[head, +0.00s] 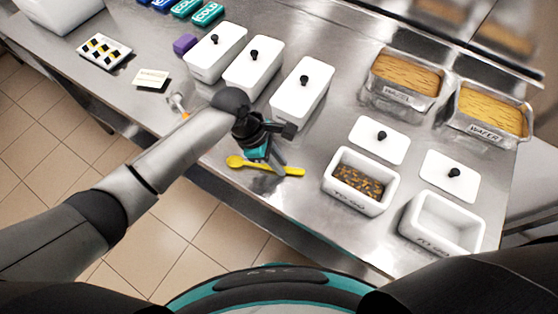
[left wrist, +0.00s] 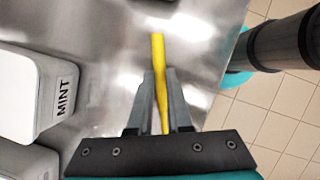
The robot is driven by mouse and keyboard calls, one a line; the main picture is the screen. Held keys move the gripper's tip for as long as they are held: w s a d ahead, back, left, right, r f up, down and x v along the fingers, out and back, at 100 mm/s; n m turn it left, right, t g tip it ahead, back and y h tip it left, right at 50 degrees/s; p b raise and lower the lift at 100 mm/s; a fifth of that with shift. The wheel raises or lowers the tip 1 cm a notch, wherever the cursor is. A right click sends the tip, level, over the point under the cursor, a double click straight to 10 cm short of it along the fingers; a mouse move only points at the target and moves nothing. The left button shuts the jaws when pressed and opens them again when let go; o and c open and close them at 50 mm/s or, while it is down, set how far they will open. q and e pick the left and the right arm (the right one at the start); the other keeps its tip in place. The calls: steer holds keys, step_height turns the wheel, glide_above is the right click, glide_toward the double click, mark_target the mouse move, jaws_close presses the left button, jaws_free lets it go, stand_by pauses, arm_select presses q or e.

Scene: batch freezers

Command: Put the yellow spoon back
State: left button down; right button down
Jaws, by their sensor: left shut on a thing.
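The yellow spoon (head: 290,171) is near the front edge of the steel counter, below my left gripper (head: 277,164) in the head view. Its round end points left and its straight handle points right. In the left wrist view my left gripper (left wrist: 160,100) is shut on the yellow spoon (left wrist: 158,52), whose straight end sticks out past the fingertips. I cannot tell whether the spoon touches the counter. My right gripper is in neither view.
Several white lidded tubs (head: 302,92) stand behind the gripper; one reads MINT in the left wrist view (left wrist: 48,92). To the right are a filled to-go tub (head: 337,190), an empty one (head: 443,243), loose lids (head: 379,151) and wafer trays (head: 456,118). Bare counter lies between.

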mark_target(260, 165)
arm_select(q)
steer(key=c, duration=1.3)
jaws_free()
steer(key=shift+f, duration=0.15)
steer(key=o, duration=0.5)
steer(key=shift+c, duration=0.2)
steer(key=p+v, duration=0.2)
steer(key=v, duration=1)
steer(key=shift+p, duration=0.4)
